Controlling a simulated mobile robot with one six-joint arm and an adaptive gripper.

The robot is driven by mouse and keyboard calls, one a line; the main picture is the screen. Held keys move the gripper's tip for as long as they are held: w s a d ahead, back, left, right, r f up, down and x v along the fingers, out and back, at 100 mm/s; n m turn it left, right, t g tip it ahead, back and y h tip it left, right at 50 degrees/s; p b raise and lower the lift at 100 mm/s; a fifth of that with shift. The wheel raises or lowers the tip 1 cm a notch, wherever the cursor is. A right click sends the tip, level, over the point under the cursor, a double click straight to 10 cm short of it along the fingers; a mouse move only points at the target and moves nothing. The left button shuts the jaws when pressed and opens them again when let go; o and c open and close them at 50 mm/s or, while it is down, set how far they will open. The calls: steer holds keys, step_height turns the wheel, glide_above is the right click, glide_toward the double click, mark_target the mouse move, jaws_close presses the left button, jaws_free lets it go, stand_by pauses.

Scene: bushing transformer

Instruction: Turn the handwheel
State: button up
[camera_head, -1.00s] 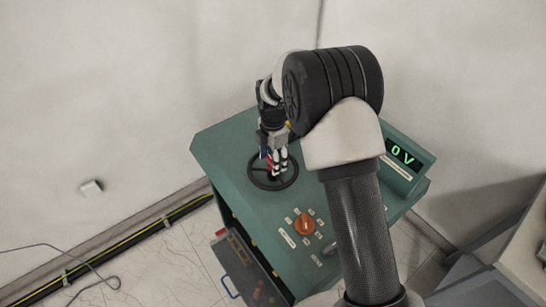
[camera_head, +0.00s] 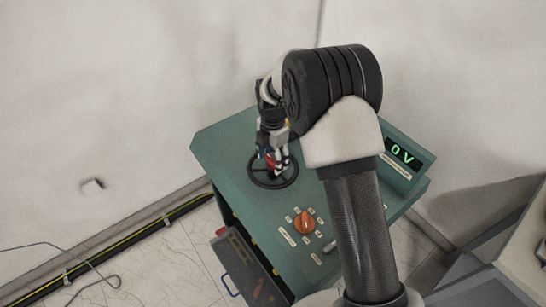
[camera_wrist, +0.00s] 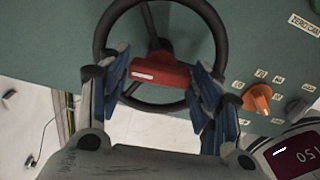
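The handwheel (camera_head: 250,169) is a black ring with spokes on top of a green control cabinet. In the wrist view its rim (camera_wrist: 221,38) fills the upper middle, with a red bar (camera_wrist: 160,73) bearing a white label across its near part. My gripper (camera_head: 276,160) points down over the wheel. In the wrist view my gripper (camera_wrist: 162,68) has its blue-padded fingers spread, one at each end of the red bar. The fingertips are very close to the bar; I cannot tell whether they touch it. In the head view my gripper hides part of the wheel's centre.
The green cabinet (camera_head: 225,150) carries an orange knob (camera_head: 305,223) and a display (camera_head: 402,152) reading 0 V. An open drawer or box (camera_head: 245,265) juts out at its lower left. A wall stands behind, and grey furniture (camera_head: 500,250) is at the right.

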mark_target(273, 159)
steer(key=shift+o, duration=1.4)
step_height(273, 159, up, 12)
